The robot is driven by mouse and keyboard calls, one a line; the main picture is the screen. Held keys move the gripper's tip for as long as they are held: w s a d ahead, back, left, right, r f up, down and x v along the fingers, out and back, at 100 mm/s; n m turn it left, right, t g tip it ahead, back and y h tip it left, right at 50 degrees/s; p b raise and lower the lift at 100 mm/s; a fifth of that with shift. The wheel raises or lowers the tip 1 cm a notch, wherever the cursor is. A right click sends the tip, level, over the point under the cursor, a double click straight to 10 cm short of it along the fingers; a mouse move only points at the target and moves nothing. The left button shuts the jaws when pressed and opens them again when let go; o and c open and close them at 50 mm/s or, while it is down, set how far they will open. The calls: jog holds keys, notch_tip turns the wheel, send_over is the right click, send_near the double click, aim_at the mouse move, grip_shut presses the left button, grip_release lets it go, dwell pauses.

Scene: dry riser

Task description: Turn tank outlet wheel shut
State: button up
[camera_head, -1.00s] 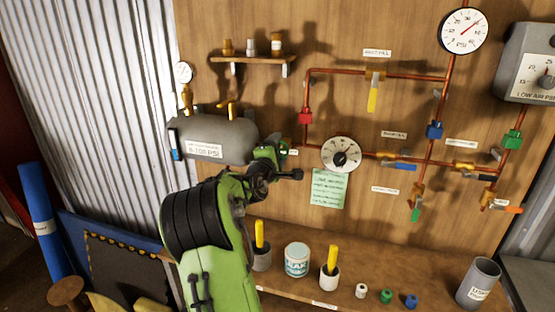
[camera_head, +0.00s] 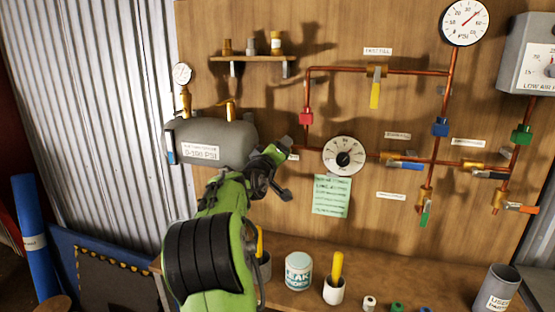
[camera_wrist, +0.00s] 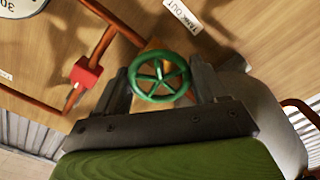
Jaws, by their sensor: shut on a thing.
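The tank outlet wheel (camera_wrist: 159,77) is a green spoked handwheel in the middle of the wrist view, under a white label reading "TANK OUT" (camera_wrist: 182,15). My gripper (camera_wrist: 160,82) has one dark finger on each side of the wheel and is shut on its rim. In the head view my gripper (camera_head: 276,152) is at the right end of the grey tank (camera_head: 238,138), and my own arm and gripper hide the wheel there. The tank also shows at the right of the wrist view (camera_wrist: 268,115).
Copper pipes (camera_head: 385,70) with a red fitting (camera_head: 306,117) run across the wooden board close to the right. A round dial (camera_head: 344,156) and a green note (camera_head: 332,196) are beside my gripper. A ledge below holds a tin (camera_head: 298,272) and cups.

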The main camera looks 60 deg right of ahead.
jog(key=shift+f+m+b, duration=0.1)
jog(key=shift+m+b, duration=0.2)
jog(key=shift+m, duration=0.3)
jog(key=o, duration=1)
jog(key=shift+c, duration=0.2)
jog(key=shift+a, duration=0.1)
jog(key=s+a+b, duration=0.1)
jog(key=s+a, duration=0.1)
jog(key=a, duration=1.3)
jog(key=shift+s+a, duration=0.2)
jog(key=shift+a, duration=0.05)
